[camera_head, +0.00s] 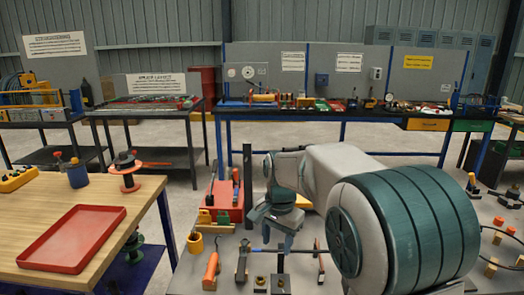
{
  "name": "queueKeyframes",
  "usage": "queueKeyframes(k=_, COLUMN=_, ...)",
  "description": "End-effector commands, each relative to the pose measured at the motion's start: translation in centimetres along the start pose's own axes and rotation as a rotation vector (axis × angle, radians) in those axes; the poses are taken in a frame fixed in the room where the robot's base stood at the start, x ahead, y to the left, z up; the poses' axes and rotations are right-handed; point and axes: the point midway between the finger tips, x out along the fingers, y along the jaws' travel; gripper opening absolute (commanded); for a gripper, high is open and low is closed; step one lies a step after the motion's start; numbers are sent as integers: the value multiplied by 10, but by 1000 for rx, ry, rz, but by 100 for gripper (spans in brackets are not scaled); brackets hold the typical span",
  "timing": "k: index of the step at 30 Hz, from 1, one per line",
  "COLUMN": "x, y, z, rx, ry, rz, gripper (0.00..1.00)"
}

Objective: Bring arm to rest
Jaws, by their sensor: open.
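My white and teal arm (325,170) fills the right middle of the head view, its large rounded link close to the camera. The forearm reaches left and bends down at the wrist. My gripper (284,246) points down over the grey worktable (225,270), among tools and small parts. It is open; I see nothing held in it. The fingertips are small in the picture, and I cannot tell whether they touch the thin rod (260,250) beside them.
A wooden table (40,215) with a red tray (73,238) stands left. Benches (340,116) line the back; the floor between is open.

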Motion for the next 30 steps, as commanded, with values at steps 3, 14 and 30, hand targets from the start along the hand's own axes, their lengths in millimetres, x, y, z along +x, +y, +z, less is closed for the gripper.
queueKeyframes(k=3, x=-19, y=43, z=11, rx=-85, ry=19, rz=-33, gripper=46)
queueKeyframes(k=14, x=-33, y=156, z=68, rx=-380, ry=124, rz=-69, gripper=46)
queueKeyframes(k=30, x=-14, y=220, z=117, rx=-595, ry=216, rz=-30, gripper=46)
